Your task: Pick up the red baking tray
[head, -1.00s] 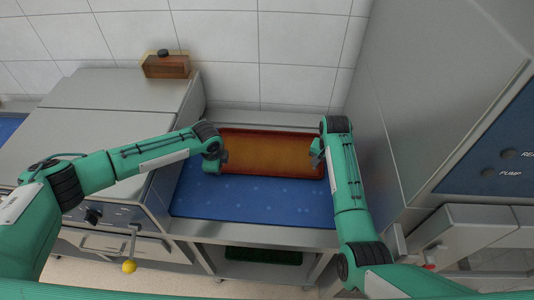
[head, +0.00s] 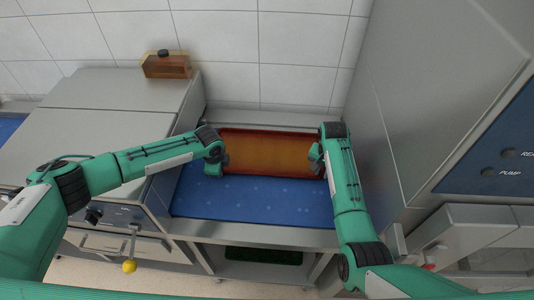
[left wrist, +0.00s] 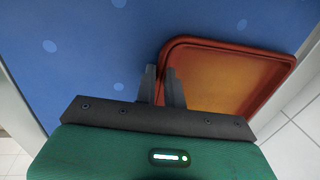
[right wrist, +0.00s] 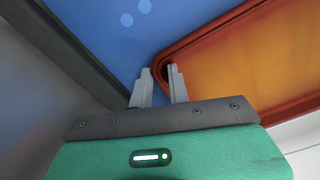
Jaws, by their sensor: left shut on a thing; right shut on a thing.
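The red baking tray (head: 268,153) is a shallow rectangle with an orange-brown inside, at the back of the blue worktop mat. My left gripper (head: 224,167) is at its left end; in the left wrist view the fingers (left wrist: 163,86) straddle the tray rim (left wrist: 215,42) near a corner and are shut on it. My right gripper (head: 316,164) is at the tray's right end; in the right wrist view its fingers (right wrist: 160,86) are shut on the rim (right wrist: 205,35) near a corner. The tray looks level. Whether it touches the mat is hard to tell.
The blue dotted mat (head: 250,203) is bare in front of the tray. A tall steel cabinet (head: 430,90) stands close on the right. A tiled wall (head: 270,55) is behind.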

